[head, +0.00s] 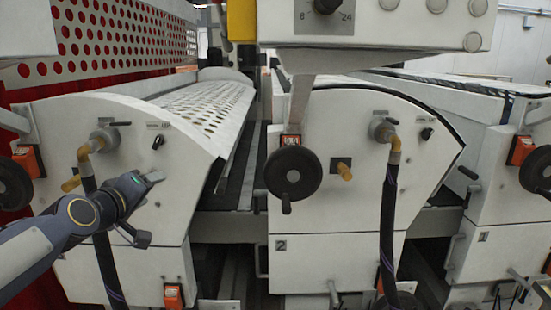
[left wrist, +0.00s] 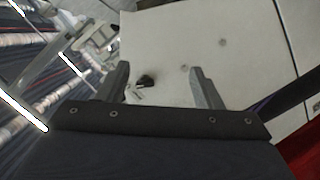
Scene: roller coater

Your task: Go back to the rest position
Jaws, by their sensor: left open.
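My left gripper (head: 155,177) is in front of the left machine's white end panel (head: 60,125), with its arm coming in from the lower left. In the left wrist view my left gripper (left wrist: 158,80) shows two grey fingers spread apart, with nothing between them. Beyond them is a white panel (left wrist: 235,50) with a small black switch knob (left wrist: 147,81). I cannot judge the exact gap to the panel. My right gripper does not show.
A yellow hose fitting (head: 97,143) with a black hose sits close to my left gripper. A black handwheel (head: 293,173) and another hose (head: 388,220) stick out from the middle machine. A control box (head: 375,22) hangs above. A gap with rollers separates the machines.

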